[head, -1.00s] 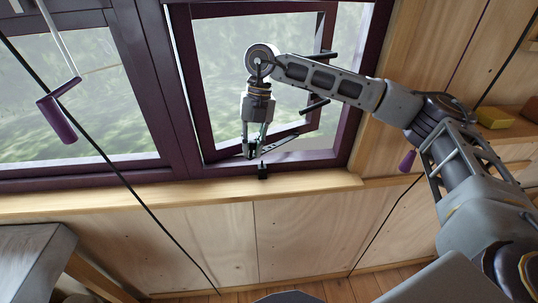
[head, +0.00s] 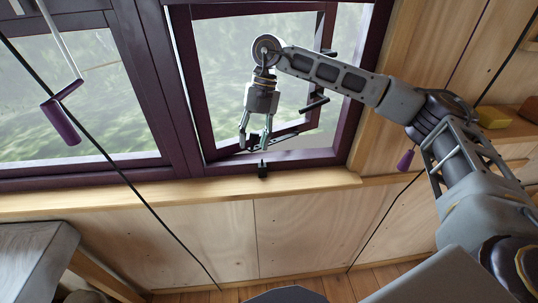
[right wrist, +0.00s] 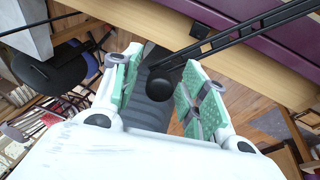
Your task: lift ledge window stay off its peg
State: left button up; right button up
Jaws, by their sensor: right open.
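The window stay is a thin black bar low in the window opening in the head view (head: 285,138). In the right wrist view the stay (right wrist: 250,35) runs in from the upper right and ends in a round black knob (right wrist: 164,86). My right gripper (head: 254,147) is open above the sill, fingers pointing down. In the right wrist view its green-padded fingers (right wrist: 155,95) stand apart on either side of the knob, with visible gaps. A small black peg block (head: 263,170) is on the ledge; it also shows in the right wrist view (right wrist: 200,30), beside the stay. Whether they touch is unclear. My left gripper is out of view.
The wooden ledge (head: 190,197) runs below the purple window frame (head: 182,100). A purple handle (head: 60,122) hangs at the left and another (head: 405,160) at the right. Thin black cords cross the wall. A grey-topped table (head: 35,255) stands at lower left.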

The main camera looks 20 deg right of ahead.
jog(key=shift+r, duration=0.2)
jog(key=shift+p+v, duration=0.7)
jog(key=shift+v, duration=0.3)
jog(key=shift+p+v, duration=0.3)
jog(key=shift+v, duration=2.05)
jog(key=shift+d+f, duration=0.1)
jog(key=shift+f, duration=0.05)
